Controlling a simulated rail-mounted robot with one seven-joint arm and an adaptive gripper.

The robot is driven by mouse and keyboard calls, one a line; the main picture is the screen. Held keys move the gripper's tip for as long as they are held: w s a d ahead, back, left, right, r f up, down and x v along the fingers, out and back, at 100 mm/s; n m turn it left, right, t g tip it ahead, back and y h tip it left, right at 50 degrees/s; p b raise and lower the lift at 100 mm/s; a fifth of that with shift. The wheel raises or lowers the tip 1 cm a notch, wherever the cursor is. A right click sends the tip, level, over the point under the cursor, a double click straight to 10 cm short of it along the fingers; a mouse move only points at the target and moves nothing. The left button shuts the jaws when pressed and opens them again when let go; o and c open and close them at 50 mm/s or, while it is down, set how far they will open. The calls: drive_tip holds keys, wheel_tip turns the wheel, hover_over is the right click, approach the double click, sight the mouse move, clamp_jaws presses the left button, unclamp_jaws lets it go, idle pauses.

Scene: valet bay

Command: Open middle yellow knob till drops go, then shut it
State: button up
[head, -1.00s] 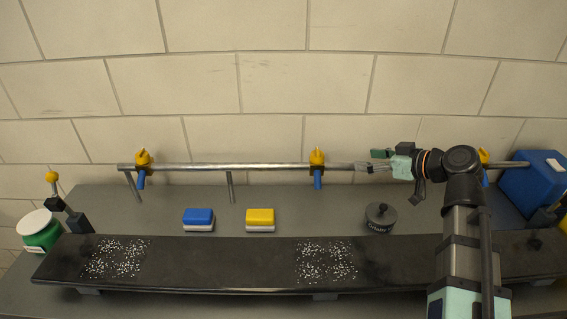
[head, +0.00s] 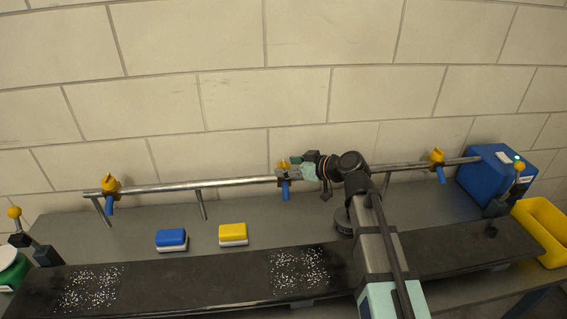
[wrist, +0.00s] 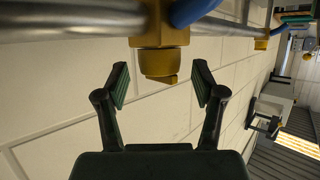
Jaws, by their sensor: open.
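The middle yellow knob (head: 283,165) sits on a metal pipe (head: 230,185) along the wall, with a blue spout (head: 286,192) hanging below it. In the wrist view the yellow knob (wrist: 158,63) lies between and just beyond my fingertips. My gripper (wrist: 160,84) is open, one finger to each side of the knob, and I see a gap on both sides. In the head view my gripper (head: 290,172) covers part of the knob. The knob's turn is hard to tell. I see no drops at the spout.
Other yellow knobs stand at left (head: 110,184) and right (head: 437,156). A dark board (head: 200,280) with speckled patches runs in front. Blue (head: 171,239) and yellow (head: 233,233) blocks lie behind it. A blue box (head: 490,180) and yellow bin (head: 545,230) stand right.

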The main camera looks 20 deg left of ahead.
drive_tip(key=shift+x, duration=1.1)
drive_tip(key=c, duration=1.2)
drive_tip(key=shift+o, duration=0.2)
